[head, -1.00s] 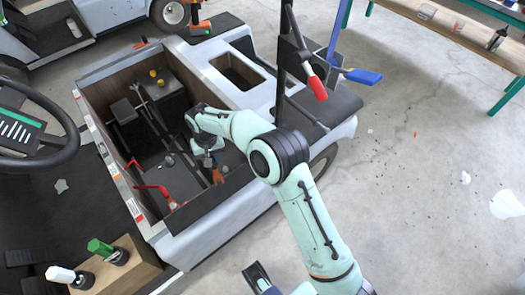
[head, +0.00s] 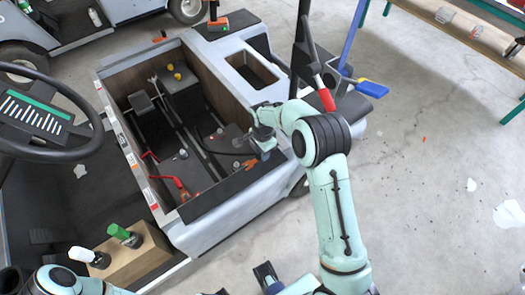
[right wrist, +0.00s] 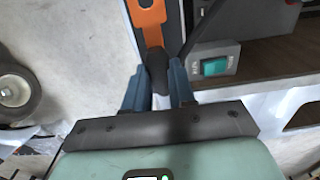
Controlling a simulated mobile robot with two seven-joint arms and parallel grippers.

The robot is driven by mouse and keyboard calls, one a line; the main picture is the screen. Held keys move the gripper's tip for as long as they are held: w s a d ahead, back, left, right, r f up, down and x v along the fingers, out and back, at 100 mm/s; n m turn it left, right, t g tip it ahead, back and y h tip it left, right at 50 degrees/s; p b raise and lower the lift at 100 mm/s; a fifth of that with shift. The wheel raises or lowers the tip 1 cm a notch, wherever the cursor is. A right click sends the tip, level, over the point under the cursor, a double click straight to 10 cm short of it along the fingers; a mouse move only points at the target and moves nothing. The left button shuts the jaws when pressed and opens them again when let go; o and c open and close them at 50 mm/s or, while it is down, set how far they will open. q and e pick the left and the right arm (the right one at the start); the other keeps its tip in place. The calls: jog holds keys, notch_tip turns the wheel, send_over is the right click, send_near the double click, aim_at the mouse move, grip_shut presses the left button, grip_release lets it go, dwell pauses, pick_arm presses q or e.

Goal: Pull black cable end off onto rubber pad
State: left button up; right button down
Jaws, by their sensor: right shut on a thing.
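My right gripper (head: 262,150) is shut on the black cable end (right wrist: 157,70) over the near right corner of the cart's open compartment. An orange lug (right wrist: 147,14) with a hole sticks out beyond the fingertips in the right wrist view. In the head view the lug (head: 248,165) shows just left of the fingers, and the dark cable runs left into the compartment. A flat dark strip (head: 225,192) lies along the compartment's near rim; I cannot tell if it is the rubber pad.
The compartment holds dark batteries, yellow caps (head: 177,75) and a red-handled part (head: 181,190). A grey switch box (right wrist: 213,62) with a green rocker is close to my right fingers. A steering wheel (head: 55,115) is at left. Floor at right is mostly clear.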

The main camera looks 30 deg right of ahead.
aim_at(262, 166)
jog(key=shift+f+b, duration=1.7)
jog(key=shift+f, duration=1)
jog(key=shift+f+b, duration=0.35)
jog(key=shift+f, duration=0.25)
jog(key=c, duration=0.9)
grip_release()
jog(key=shift+o, duration=0.2)
notch_tip(262, 166, up, 14)
jog(key=shift+f+p, duration=0.25)
jog(key=shift+p, duration=0.5)
